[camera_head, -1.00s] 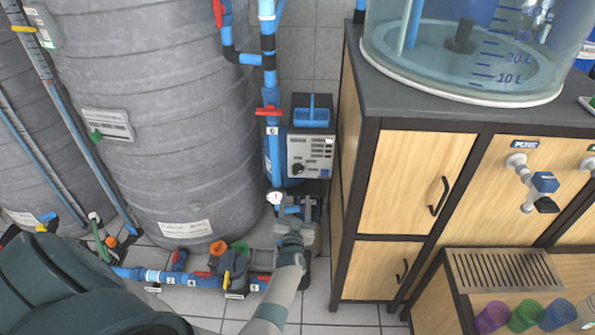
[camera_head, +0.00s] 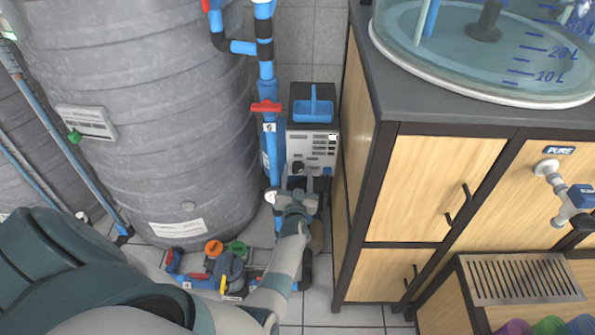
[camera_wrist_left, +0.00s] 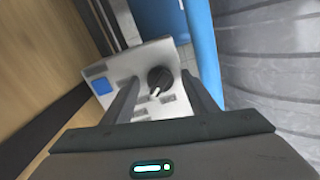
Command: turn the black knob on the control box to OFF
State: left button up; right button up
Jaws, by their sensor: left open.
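The control box (camera_head: 325,148) is a light grey box with a blue tray on top, between the grey tank and the wooden cabinet. Its black knob (camera_head: 298,166) is low on the front face, partly crowded by my gripper. In the left wrist view the black knob (camera_wrist_left: 161,78) is round, with a white pointer aimed down-left. My left gripper (camera_head: 298,179) is at the lower front of the box. In the left wrist view its open fingers (camera_wrist_left: 159,77) appear on either side of the knob; contact cannot be told. The OFF marking is not readable.
A blue vertical pipe (camera_head: 265,70) with a red valve handle (camera_head: 266,106) runs left of the box. The big grey tank (camera_head: 160,120) is further left. The wooden cabinet (camera_head: 432,185) stands close on the right. Pipes and valves lie low by the floor.

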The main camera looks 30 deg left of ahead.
jog(key=shift+s+a, duration=0.1)
jog(key=shift+s, duration=0.2)
pick_arm(q)
jog(key=c, duration=1.1)
pick_arm(e)
jog(key=shift+a+f, duration=0.1)
jog(key=shift+a, duration=0.1)
pick_arm(q)
jog(key=shift+o, duration=0.2)
jog(key=shift+n, duration=1)
jog(key=n+b, duration=0.1)
jog(key=n, duration=0.5)
jog(key=shift+n, duration=1)
pick_arm(e)
jog(key=shift+s+d+r+g, duration=0.25)
jog(key=shift+d+r+g, duration=0.15)
jog(key=shift+w+r, duration=0.1)
jog(key=shift+w, duration=0.1)
